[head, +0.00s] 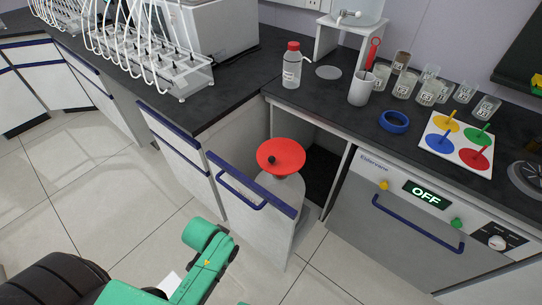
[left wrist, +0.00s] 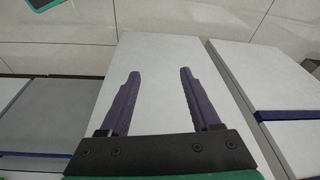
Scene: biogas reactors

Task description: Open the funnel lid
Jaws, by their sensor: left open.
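My left arm comes in at the bottom of the head view, below and left of the drawer, apart from the lid. My left gripper (left wrist: 160,76) shows in the left wrist view with its two purple fingers apart and nothing between them. It faces a plain white panel (left wrist: 165,60). The lid is not in that view. My right gripper is in neither view.
The black counter above holds a red-capped bottle (head: 292,66), several glass jars, a white cup (head: 361,89), a blue ring (head: 394,121) and a tube rack (head: 170,72). A dishwasher-like unit (head: 410,215) reading OFF is right of the drawer. Floor to the left is clear.

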